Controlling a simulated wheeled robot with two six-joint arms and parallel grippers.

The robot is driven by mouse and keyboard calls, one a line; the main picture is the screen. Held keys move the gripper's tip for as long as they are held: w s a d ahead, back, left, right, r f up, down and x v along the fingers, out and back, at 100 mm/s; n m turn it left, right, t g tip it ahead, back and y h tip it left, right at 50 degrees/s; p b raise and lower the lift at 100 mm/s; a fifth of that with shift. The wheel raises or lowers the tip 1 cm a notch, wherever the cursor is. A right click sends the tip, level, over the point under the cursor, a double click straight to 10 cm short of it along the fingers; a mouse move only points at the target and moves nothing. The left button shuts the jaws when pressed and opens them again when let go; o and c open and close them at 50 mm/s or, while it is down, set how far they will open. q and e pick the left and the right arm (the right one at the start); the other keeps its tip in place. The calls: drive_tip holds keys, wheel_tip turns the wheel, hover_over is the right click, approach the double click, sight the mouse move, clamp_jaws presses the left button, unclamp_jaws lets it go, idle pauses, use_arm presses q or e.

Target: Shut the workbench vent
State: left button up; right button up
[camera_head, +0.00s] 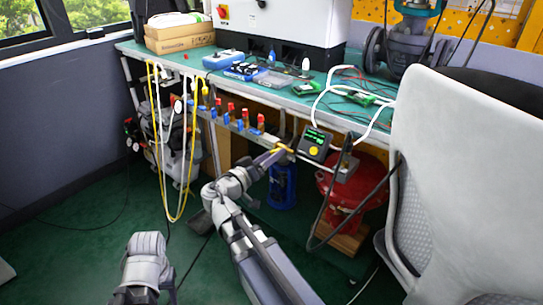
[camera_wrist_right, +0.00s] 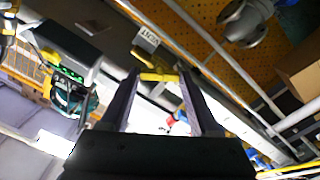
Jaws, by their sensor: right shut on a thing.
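The vent valve has a yellow handle (camera_wrist_right: 158,76), seen in the wrist view beside a white label reading VENT (camera_wrist_right: 148,38). My right gripper (camera_wrist_right: 160,82) has its two dark fingers on either side of this handle and is shut on it. In the head view, my right gripper (camera_head: 279,151) reaches to the yellow handle (camera_head: 286,148) under the front edge of the workbench (camera_head: 235,84). The valve body is mostly hidden by the gripper. Part of my left arm shows at the lower left, but its gripper cannot be made out.
A rail of red and blue valves (camera_head: 232,116) runs left of my right gripper. A small display box (camera_head: 315,144) is close on its right. Yellow hoses (camera_head: 160,150) hang at the left. A blue cylinder (camera_head: 282,188) and a white chair (camera_head: 450,150) stand nearby.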

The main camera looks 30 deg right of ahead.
drive_tip(key=n, duration=1.1)
drive_tip(key=shift+n, duration=0.4)
idle(0.3)
drive_tip(key=o, duration=1.4)
drive_tip(key=shift+c, duration=0.2)
drive_tip(key=v, duration=0.8)
